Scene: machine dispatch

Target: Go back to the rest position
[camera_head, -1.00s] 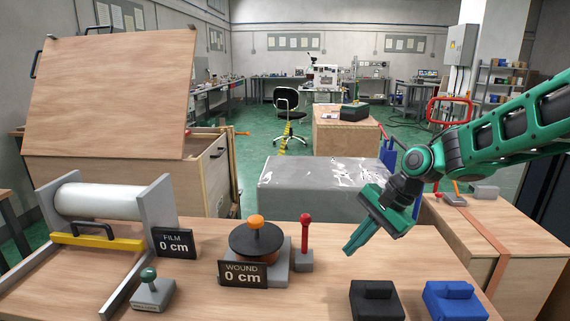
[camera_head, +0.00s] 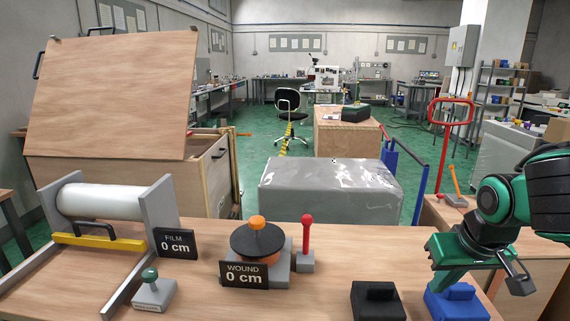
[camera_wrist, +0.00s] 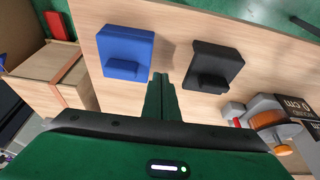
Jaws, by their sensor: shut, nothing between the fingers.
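My green gripper (camera_head: 437,284) is at the right of the bench in the head view, in front of or above the blue block (camera_head: 456,303), part of which it hides. In the wrist view its two fingers (camera_wrist: 160,84) are together with nothing between them. They point at the bench, between the blue block (camera_wrist: 126,53) and the black block (camera_wrist: 212,67). The black block also shows in the head view (camera_head: 378,302). I cannot tell the exact height of the fingers above the bench.
A grey wrapped box (camera_head: 325,190) stands behind. A red-framed cart (camera_head: 452,115) is at the back right.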

